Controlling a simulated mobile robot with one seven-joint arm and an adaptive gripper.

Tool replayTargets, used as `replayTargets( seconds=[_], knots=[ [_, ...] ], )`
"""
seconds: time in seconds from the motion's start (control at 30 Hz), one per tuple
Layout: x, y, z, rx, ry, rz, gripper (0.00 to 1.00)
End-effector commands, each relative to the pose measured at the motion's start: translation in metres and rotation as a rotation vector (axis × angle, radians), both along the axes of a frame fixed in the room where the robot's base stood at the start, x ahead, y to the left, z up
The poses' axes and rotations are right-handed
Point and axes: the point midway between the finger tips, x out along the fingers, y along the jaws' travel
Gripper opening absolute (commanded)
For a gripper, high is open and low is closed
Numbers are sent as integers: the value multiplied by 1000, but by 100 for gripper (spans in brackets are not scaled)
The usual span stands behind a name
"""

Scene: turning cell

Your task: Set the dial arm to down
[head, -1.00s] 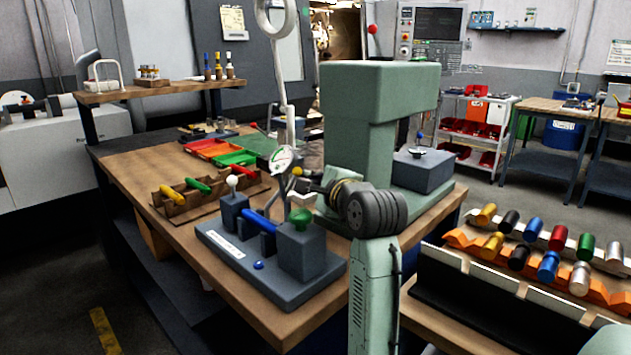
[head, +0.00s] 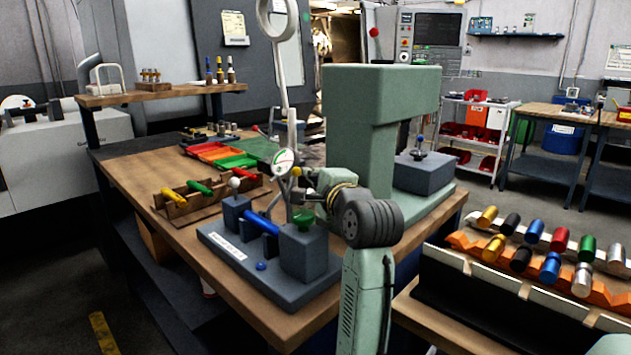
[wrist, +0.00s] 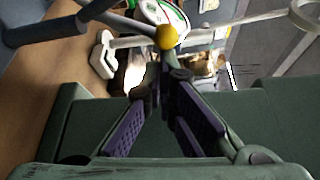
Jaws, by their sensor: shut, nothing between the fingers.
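The dial (head: 284,162) has a white face with green and red marks and sits low on a pale upright bar topped by a ring. A yellow ball knob (head: 297,171) stands just right of it. In the wrist view the knob (wrist: 167,37) lies just beyond my fingertips, with the dial face (wrist: 162,10) partly cut off behind it. My gripper (wrist: 165,78) is shut and empty, its purple-padded fingers meeting close to the knob; contact cannot be told. In the head view my gripper (head: 308,188) is small and close to the knob. Which way the dial arm points is unclear.
A grey fixture (head: 240,260) with a blue bar and green knob stands in front. A large green machine column (head: 370,120) rises just right of the dial. A wooden rack (head: 180,210) of coloured handles lies left. A rack of coloured cylinders (head: 540,260) stands at right.

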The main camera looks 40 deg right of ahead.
Motion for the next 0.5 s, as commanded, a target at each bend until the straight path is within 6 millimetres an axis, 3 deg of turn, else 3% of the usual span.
replayTargets(
  seconds=[0.23,0.5],
  knots=[
    [1,8,7,-149,-12,3,0],
    [-1,13,12,-147,-12,0,0]
  ],
)
